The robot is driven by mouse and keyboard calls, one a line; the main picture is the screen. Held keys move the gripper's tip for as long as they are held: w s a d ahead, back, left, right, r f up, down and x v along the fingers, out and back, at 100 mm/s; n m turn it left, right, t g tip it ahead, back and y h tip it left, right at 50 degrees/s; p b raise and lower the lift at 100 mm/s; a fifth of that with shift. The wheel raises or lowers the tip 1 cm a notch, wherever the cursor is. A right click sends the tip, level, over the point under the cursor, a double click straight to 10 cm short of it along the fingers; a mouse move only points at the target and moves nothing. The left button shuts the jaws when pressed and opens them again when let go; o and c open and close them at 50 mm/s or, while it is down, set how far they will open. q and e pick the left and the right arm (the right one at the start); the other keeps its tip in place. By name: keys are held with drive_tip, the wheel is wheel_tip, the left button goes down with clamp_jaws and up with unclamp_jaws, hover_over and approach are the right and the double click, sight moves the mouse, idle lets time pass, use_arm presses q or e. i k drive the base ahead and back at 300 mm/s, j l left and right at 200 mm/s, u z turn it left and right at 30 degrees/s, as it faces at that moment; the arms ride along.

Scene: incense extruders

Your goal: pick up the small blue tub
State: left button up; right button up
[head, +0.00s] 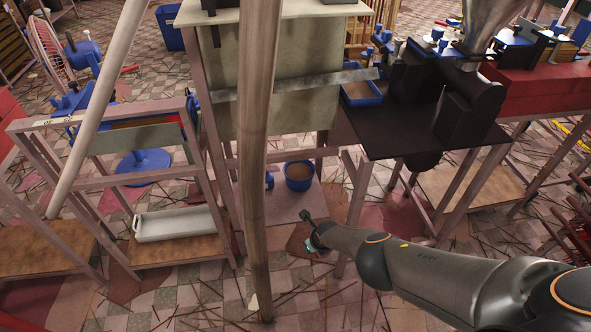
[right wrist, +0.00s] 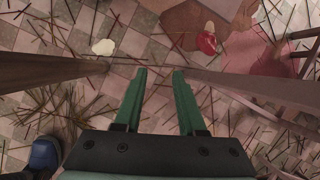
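A small round blue tub (head: 299,178) with brown contents stands on a low pinkish shelf (head: 290,207) under the central bench. My right gripper (head: 311,232) is just below and slightly right of the tub in the head view, apart from it. In the right wrist view its green fingers (right wrist: 159,75) are spread, with nothing between them but floor beyond. A blue object (right wrist: 45,153) is cut off at the lower left of that view; I cannot tell whether it is the tub. My left gripper is not in view.
A wooden post (head: 255,120) stands left of the tub. A small blue item (head: 269,180) sits beside it. A white tray (head: 180,223) lies on the left shelf. A dark table (head: 430,135) stands at upper right. Sticks litter the tiled floor.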

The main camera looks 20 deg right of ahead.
sight(298, 175)
drive_tip(key=i+l, duration=0.15)
drive_tip(key=i, duration=0.45)
drive_tip(key=i+l, duration=0.15)
drive_tip(key=i, duration=0.45)
